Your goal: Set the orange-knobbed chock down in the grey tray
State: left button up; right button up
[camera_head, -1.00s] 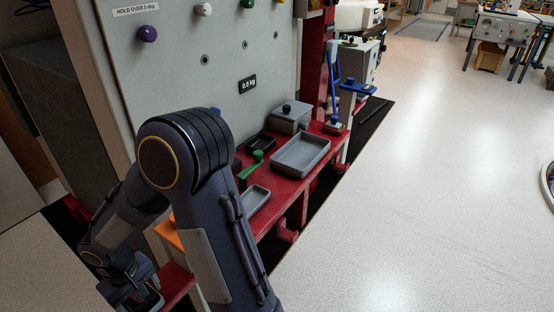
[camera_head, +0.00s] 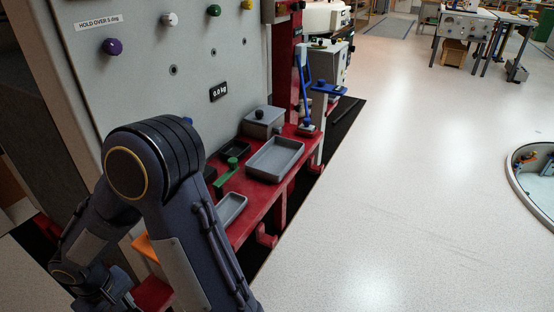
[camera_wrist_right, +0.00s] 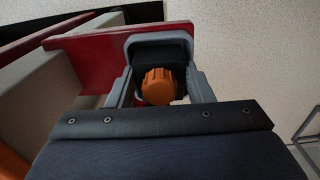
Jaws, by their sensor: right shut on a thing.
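The orange-knobbed chock shows in the right wrist view as a ribbed orange knob (camera_wrist_right: 159,87) on a dark block (camera_wrist_right: 160,55). My right gripper (camera_wrist_right: 160,90) is shut on it, one grey finger at each side of the knob. A grey tray (camera_wrist_right: 131,43) with rounded corners frames the dark block, at the end of a red shelf. I cannot tell whether the block touches the tray floor. In the head view my right arm bends down to the lower left, and its gripper (camera_head: 108,298) is partly cut off; the chock is hidden there. My left gripper is not in view.
The red shelf (camera_head: 262,205) runs along the grey panel (camera_head: 190,75). It carries a large grey tray (camera_head: 291,151), a small grey tray (camera_head: 236,207), a green-handled thing (camera_head: 231,163) and a grey box (camera_head: 263,122). Open floor lies to the right.

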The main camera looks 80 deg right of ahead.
jog(key=shift+r+p, duration=1.95)
jog(key=shift+r, duration=0.6)
jog(key=shift+w, duration=0.1)
